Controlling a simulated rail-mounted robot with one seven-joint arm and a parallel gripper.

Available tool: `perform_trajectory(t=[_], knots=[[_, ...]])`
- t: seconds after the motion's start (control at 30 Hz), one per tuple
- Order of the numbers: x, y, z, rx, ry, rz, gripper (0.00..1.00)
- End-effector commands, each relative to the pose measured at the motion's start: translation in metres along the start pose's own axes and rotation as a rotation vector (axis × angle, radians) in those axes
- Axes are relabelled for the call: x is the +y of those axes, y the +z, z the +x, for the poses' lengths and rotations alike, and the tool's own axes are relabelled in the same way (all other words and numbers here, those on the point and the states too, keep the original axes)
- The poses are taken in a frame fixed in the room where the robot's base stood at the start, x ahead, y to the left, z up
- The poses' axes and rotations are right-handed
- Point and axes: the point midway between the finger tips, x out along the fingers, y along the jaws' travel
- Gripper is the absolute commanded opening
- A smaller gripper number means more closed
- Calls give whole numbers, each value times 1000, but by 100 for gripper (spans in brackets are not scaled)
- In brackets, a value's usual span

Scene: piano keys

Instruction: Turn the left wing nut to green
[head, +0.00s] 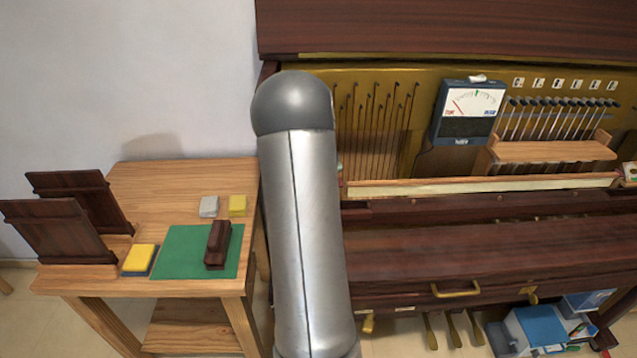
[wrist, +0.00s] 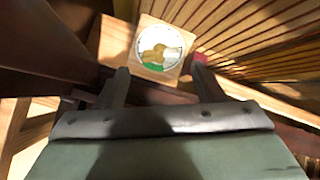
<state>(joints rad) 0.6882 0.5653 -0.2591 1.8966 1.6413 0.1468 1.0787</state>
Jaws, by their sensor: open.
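The brass wing nut (wrist: 158,54) sits on a round white dial (wrist: 144,38) on a square wooden block, at the top centre of the wrist view. A green segment (wrist: 153,67) shows at the dial's lower edge, below the nut. My gripper (wrist: 162,80) is open, its two fingers apart and pointing up toward the dial. No contact with the nut shows, and the gap between the fingers is empty. In the head view my arm covers this wing nut and my gripper.
A meter (head: 470,110) stands in the open piano beside tuning pins and hammers. A similar small dial plate (head: 630,172) shows at the right edge. A wooden side table (head: 165,190) holds a green mat (head: 180,250) and blocks. A red patch (wrist: 199,58) lies beside the right finger.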

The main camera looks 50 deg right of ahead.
Motion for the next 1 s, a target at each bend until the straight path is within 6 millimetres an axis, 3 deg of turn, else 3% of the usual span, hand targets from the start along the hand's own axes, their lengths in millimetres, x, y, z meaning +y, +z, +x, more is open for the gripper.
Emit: perform_trajectory(t=[1.0], knots=[[0,0,31,0,0,1,62]])
